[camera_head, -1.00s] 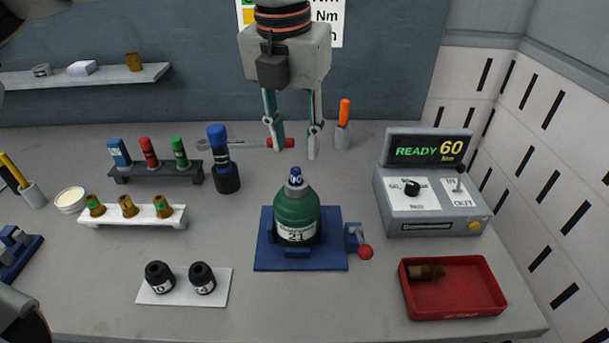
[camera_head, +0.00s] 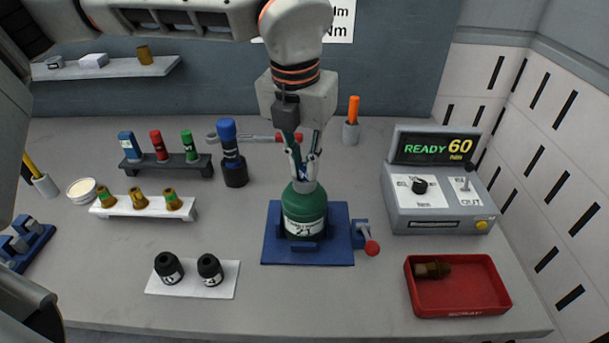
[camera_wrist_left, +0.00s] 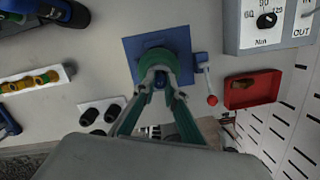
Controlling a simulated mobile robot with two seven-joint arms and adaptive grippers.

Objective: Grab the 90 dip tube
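I cannot make out any part marked 90 as a dip tube in these views. A green cylinder (camera_head: 304,208) stands upright in a blue fixture (camera_head: 281,254), with a small blue-tipped piece at its neck. My left gripper (camera_head: 303,178) points down over the cylinder, its narrowed fingers on both sides of the blue-tipped piece and seemingly touching it. The left wrist view shows the blue-tipped piece (camera_wrist_left: 160,82) between the fingertips, above the cylinder (camera_wrist_left: 178,42). The fingers partly hide the neck. My right gripper is not in view.
A dark rack (camera_head: 185,168) holds blue, red and green tubes. A white rack (camera_head: 115,211) holds brass valves. Black sockets sit on a white plate (camera_head: 225,290). A red tray (camera_head: 450,295) holds a brass piece. A control box (camera_head: 440,215) reads READY 60. The front middle is clear.

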